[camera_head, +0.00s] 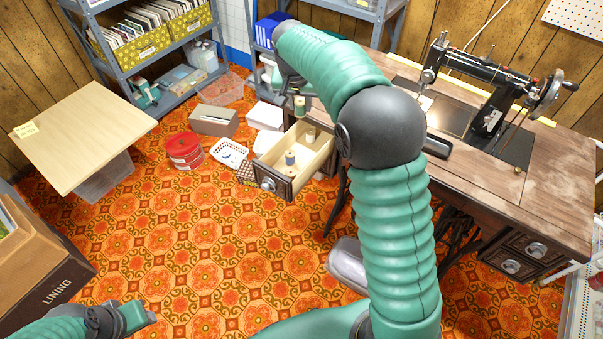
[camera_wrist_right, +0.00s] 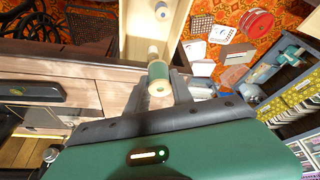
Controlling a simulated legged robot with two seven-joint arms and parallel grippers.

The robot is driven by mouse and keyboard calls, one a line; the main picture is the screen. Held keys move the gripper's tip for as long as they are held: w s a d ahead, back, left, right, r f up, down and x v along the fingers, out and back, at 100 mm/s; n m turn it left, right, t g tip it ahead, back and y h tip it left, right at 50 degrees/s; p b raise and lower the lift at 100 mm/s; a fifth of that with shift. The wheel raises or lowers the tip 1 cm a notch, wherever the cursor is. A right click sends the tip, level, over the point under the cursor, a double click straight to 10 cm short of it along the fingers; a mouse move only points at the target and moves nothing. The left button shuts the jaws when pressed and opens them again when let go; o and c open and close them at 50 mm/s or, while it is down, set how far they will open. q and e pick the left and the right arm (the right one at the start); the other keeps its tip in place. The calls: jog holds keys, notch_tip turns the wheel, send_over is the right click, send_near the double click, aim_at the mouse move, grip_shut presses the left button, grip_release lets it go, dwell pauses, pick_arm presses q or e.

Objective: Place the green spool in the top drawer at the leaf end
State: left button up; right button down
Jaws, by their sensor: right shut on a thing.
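The green spool (camera_wrist_right: 158,73) is between the fingers of my right gripper (camera_wrist_right: 160,82) in the right wrist view. In the head view the green spool (camera_head: 299,106) shows just below that gripper (camera_head: 296,95), beyond the open drawer's inner end. The top drawer (camera_head: 316,160) is pulled out at the left of the sewing table. Inside it stand a grey-blue spool (camera_head: 290,158) near the front and a pale spool (camera_head: 311,134) farther in. The spool is above the drawer level, near its inner end. My left gripper (camera_head: 137,316) is low at the left; its jaw gap is unclear.
The sewing machine (camera_head: 490,95) stands on the wooden table (camera_head: 545,180) at the right. Open patterned floor (camera_head: 220,250) lies in front.

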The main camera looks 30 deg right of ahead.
jog(key=shift+s+d+f, duration=0.1)
jog(key=shift+f, duration=0.5)
jog(key=f+b, duration=0.1)
jog(key=f, duration=0.2)
jog(key=d+f+b, duration=0.1)
jog(key=f+b, duration=0.1)
jog(key=f, duration=0.2)
jog(key=f+b, duration=0.1)
jog(key=f, duration=0.3)
jog(key=shift+d, duration=0.3)
jog(key=shift+a+f, duration=0.2)
notch_tip(320, 180, down, 6)
jog(key=b, duration=0.2)
jog(key=shift+r+b, duration=0.15)
jog(key=shift+b, duration=0.25)
jog(key=shift+s+r, duration=0.1)
pick_arm(q)
jog(key=s+x, duration=0.1)
jog(key=x, duration=0.5)
jog(key=shift+s+d+f, duration=0.2)
jog(key=shift+d+f, duration=0.05)
jog(key=shift+f, duration=0.35)
pick_arm(e)
jog(key=c, duration=1.1)
grip_release()
jog(key=shift+r, duration=0.1)
